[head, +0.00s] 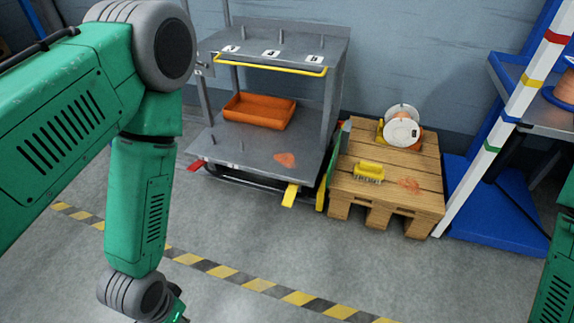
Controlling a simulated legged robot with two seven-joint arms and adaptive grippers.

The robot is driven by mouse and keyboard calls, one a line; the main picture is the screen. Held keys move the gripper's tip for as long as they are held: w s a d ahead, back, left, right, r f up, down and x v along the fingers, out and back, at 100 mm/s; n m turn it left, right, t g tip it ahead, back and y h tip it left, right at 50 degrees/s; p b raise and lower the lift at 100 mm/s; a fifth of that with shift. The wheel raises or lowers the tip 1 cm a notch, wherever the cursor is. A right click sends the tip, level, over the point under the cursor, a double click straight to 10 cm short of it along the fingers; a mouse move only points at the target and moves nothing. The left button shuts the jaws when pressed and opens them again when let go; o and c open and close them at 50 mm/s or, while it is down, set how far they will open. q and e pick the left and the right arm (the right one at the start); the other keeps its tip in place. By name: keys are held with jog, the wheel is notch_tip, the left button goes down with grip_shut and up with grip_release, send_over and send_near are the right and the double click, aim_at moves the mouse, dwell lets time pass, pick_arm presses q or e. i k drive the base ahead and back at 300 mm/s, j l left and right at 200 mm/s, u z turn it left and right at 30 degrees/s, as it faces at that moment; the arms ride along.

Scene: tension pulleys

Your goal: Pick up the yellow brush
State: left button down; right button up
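The yellow brush (369,172) lies on top of the wooden pallet (420,185), to the right of the grey cart. Its bristles face the front edge. My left arm comes in from the left and hangs down in front of the cart. Its gripper is cut off below the bottom edge. Only a part of my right arm shows at the right edge, and its gripper is out of view. Neither arm is near the brush.
A grey cart (230,143) with an orange tray (258,111) stands left of the pallet. A white spool (402,132) sits behind the brush. A striped post (497,140) and blue stand (500,220) are on the right. Floor in front is clear, with striped tape (245,283).

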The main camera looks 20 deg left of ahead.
aim_at(364, 170)
jog(key=i+l+u, duration=0.1)
jog(key=i, duration=0.3)
jog(key=i+l+u, duration=0.1)
jog(key=i, duration=0.3)
jog(key=i+l+u, duration=0.1)
jog(key=i+l, duration=0.15)
jog(key=i, duration=0.15)
jog(key=i+l+u, duration=0.1)
jog(key=i, duration=0.3)
jog(key=l, duration=0.1)
